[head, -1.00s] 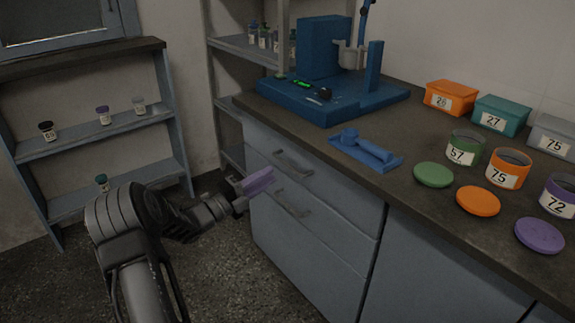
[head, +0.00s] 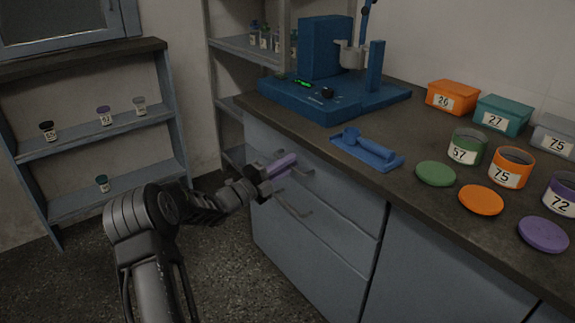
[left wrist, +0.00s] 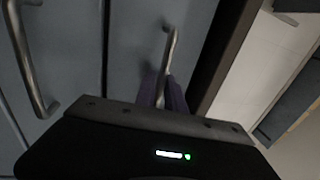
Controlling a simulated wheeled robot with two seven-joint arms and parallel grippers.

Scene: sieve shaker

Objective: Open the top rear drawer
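The top drawer (head: 340,187) is a grey-blue front just under the dark worktop, at the far end of the cabinet; it looks closed. Its metal handle (head: 306,171) also shows in the left wrist view (left wrist: 171,42). My left gripper (head: 281,164), with purple fingers, is at this handle. In the left wrist view the fingers (left wrist: 164,92) stand close on both sides of the bar and appear shut on it; they hide part of it. My right gripper is not in view.
A second drawer handle (head: 293,204) lies just below, close to my left gripper. The worktop (head: 415,192) overhangs the drawers and carries a blue shaker (head: 325,90), a blue tool (head: 367,148), tubs and lids. Shelves (head: 95,135) stand at left. The floor before the drawers is clear.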

